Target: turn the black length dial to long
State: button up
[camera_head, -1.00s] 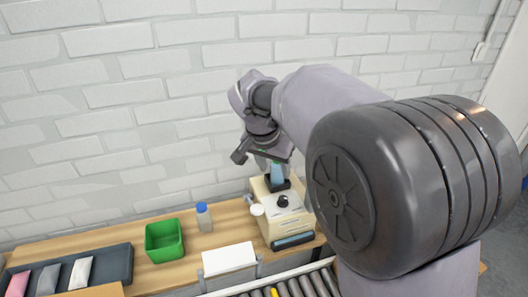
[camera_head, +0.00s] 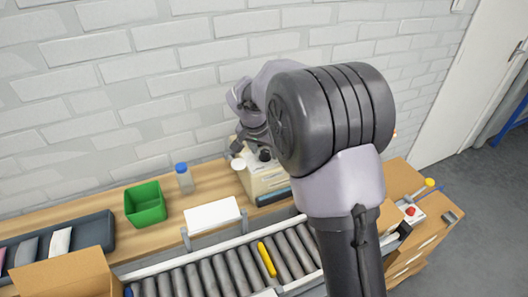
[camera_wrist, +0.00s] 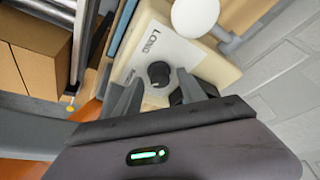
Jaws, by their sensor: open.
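The black length dial (camera_wrist: 158,73) is a small round knob on the pale panel of a cream machine (camera_head: 263,182). The word LONG is printed on the panel beside it in the wrist view. The dial's pointer is too small to read. My gripper (camera_wrist: 158,80) is open, with one finger on each side of the dial in the picture. I cannot tell whether either finger touches it. In the head view my gripper (camera_head: 240,150) is by the machine's top, partly hidden by my arm, and the dial (camera_head: 265,154) shows beside it.
A white round knob (camera_wrist: 195,15) stands out from the machine near the dial. A white pad (camera_head: 212,215), a green bin (camera_head: 145,204) and a blue-capped bottle (camera_head: 184,178) are left of the machine. A roller conveyor (camera_head: 230,268) runs in front. The brick wall is close behind.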

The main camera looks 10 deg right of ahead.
grip_shut()
dwell(0.4)
jog(key=m+h, duration=0.1)
jog(key=m, duration=0.2)
jog(key=shift+w+a+g+b, duration=0.1)
jog(key=shift+g+b, duration=0.2)
jog(key=shift+b, duration=0.05)
jog(key=m+p, duration=0.1)
jog(key=m, duration=0.1)
jog(key=m+g+h, duration=0.1)
jog(key=m, duration=0.1)
jog(key=shift+w+r+m+g+p, duration=0.1)
jog(key=shift+r+m+g+p, duration=0.05)
jog(key=shift+m+g+p, duration=0.2)
jog(key=m+g+p, duration=0.1)
jog(key=m+p, duration=0.2)
jog(key=m, duration=0.1)
jog(key=shift+w+m+g+p, duration=0.2)
jog(key=shift+m+g+p, duration=0.15)
jog(key=shift+p, duration=0.05)
jog(key=shift+w+m+g+p, duration=0.1)
jog(key=shift+m+g+p, duration=0.7)
jog(key=shift+m+p, duration=1.15)
